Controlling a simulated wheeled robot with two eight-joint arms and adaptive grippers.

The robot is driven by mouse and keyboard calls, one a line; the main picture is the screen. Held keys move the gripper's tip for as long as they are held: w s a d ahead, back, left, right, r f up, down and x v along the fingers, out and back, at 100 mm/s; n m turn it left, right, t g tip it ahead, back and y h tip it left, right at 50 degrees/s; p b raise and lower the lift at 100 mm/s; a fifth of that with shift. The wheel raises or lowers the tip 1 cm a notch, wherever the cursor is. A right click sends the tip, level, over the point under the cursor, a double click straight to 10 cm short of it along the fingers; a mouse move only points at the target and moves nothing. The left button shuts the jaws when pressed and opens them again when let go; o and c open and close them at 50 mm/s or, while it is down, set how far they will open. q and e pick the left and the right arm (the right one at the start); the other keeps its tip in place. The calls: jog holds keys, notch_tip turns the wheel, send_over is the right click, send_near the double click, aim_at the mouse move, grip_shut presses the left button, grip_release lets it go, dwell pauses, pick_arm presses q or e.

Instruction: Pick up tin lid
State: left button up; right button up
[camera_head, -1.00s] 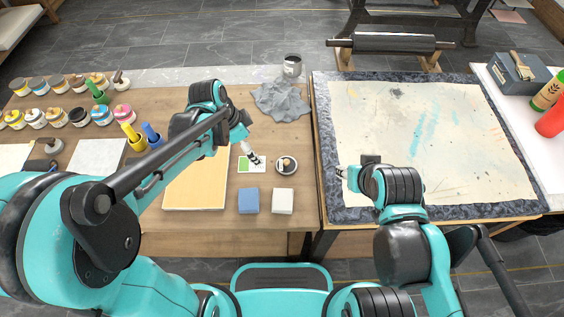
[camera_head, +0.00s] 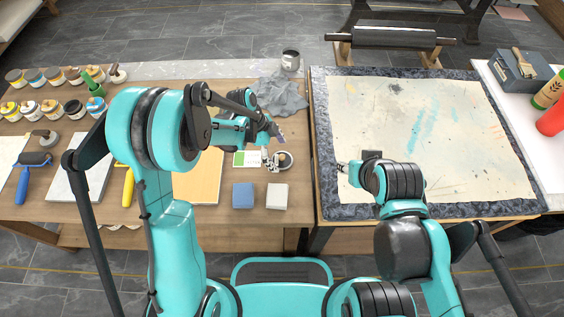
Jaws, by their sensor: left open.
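A small round dark-rimmed piece (camera_head: 287,161), which looks like the tin lid, lies on the wooden table near its right edge. My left gripper (camera_head: 274,155) is open right at its left side, with the fingers partly covering it. I cannot tell whether they touch it. My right gripper (camera_head: 341,167) hangs over the left part of the stained sheet, apart from the round piece. Its fingertips are too small to tell whether it is open or shut.
A blue block (camera_head: 243,196) and a pale block (camera_head: 277,196) lie in front of the round piece. A green-and-white card (camera_head: 243,159) is left of it. A grey crumpled cloth (camera_head: 284,97) and a dark tin (camera_head: 290,61) stand behind. Rollers and paint jars fill the left.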

pick_arm(q)
jog(key=shift+x, duration=0.9)
jog(key=shift+a+r, duration=0.1)
jog(key=shift+c, duration=0.2)
jog(key=c, duration=1)
jog(key=shift+r, duration=0.1)
